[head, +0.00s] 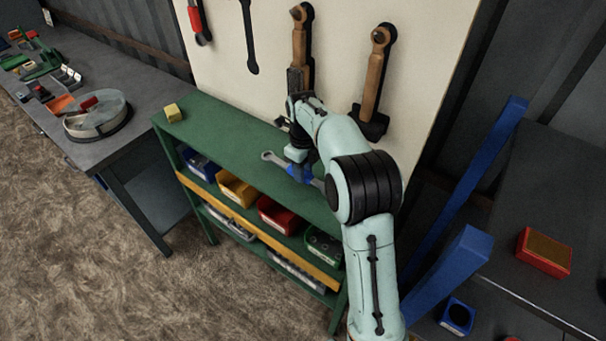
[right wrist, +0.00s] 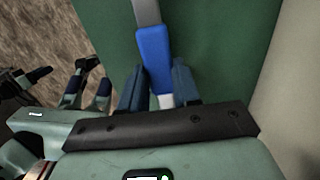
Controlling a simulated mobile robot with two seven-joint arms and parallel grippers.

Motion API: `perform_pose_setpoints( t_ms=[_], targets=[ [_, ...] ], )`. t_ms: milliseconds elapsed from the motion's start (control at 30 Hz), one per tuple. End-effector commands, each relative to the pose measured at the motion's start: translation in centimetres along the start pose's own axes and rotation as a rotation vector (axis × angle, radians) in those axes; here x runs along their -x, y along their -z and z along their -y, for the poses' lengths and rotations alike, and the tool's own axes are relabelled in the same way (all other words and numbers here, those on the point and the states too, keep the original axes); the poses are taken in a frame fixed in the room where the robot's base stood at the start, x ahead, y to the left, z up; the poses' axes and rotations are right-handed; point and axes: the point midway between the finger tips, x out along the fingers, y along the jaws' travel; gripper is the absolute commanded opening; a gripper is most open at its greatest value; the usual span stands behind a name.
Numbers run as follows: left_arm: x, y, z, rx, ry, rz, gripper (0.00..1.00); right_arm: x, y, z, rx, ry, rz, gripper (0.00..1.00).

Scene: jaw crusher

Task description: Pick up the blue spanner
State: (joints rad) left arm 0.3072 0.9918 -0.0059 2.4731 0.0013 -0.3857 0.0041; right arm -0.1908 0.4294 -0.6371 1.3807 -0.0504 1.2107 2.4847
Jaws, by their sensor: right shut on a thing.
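The blue spanner (head: 275,158) has a grey metal head and a blue grip. It is over the green top of the shelf bench (head: 225,130); I cannot tell whether it touches the top. My right gripper (head: 299,171) is shut on the blue grip. In the right wrist view the blue grip (right wrist: 154,55) sits between the two fingers (right wrist: 160,90), with the metal shank pointing away. My left arm does not show in the head view.
Coloured bins (head: 237,188) fill the shelf below. A pale tool board (head: 335,60) with hanging tools stands behind. A grey workbench (head: 130,85) is at left; blue posts (head: 450,265) stand at right.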

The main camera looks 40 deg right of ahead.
Motion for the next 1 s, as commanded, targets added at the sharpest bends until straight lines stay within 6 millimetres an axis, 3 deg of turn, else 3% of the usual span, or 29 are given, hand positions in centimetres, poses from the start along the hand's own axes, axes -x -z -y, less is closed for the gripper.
perform_pose_setpoints(
  t_ms=[500,700,1000],
  targets=[
    [0.1,0.1,-0.1,0.0,0.0,-0.001,0.61,13.3,-0.1,0.1,-0.001,0.005,0.005,0.0],
    [0.1,0.1,-0.1,0.0,0.0,-0.001,0.61,16.1,0.0,0.1,-0.002,0.004,0.003,0.0],
    [0.1,0.1,-0.1,0.0,0.0,-0.001,0.61,17.6,0.0,0.0,0.0,0.0,0.002,0.0]
  ],
)
